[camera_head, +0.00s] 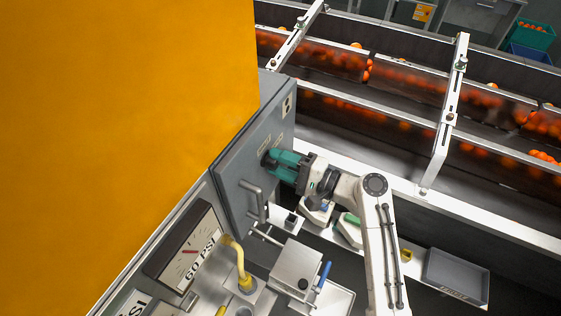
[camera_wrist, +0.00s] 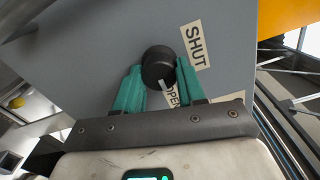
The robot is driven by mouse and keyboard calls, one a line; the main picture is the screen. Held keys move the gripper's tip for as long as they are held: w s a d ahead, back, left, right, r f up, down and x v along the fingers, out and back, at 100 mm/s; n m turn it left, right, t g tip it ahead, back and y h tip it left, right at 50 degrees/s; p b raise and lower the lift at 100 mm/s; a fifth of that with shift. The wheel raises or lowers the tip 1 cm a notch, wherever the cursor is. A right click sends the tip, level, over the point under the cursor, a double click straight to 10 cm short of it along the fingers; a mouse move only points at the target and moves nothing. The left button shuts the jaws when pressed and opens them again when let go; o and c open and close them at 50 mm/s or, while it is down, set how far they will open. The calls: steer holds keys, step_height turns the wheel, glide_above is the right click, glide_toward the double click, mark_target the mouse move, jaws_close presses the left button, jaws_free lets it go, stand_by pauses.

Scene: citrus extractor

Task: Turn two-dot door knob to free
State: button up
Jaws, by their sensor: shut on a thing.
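The grey door (camera_head: 235,165) stands upright beside the yellow-orange panel and carries a small plate with two dots (camera_head: 287,104). In the wrist view its round black knob (camera_wrist: 158,62) sits between my two teal fingers. The knob's white pointer line (camera_wrist: 165,86) points down toward the OPEN label (camera_wrist: 172,97); the SHUT label (camera_wrist: 195,46) is up to the right. No label reading "free" shows. My gripper (camera_head: 271,159) is shut on the knob, which also shows in the wrist view (camera_wrist: 159,76). In the head view the fingers mostly hide the knob.
A bar handle (camera_head: 254,198) sticks out from the door below my gripper. Conveyors with oranges (camera_head: 420,90) run behind. A grey tray (camera_head: 456,275) lies right.

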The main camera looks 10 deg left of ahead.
steer(key=shift+d+f, duration=0.1)
steer(key=o, duration=1.1)
steer(key=shift+c, duration=0.2)
steer(key=b+v, duration=0.2)
steer(key=v, duration=0.8)
steer(key=shift+d, duration=0.35)
steer(key=shift+s, duration=0.15)
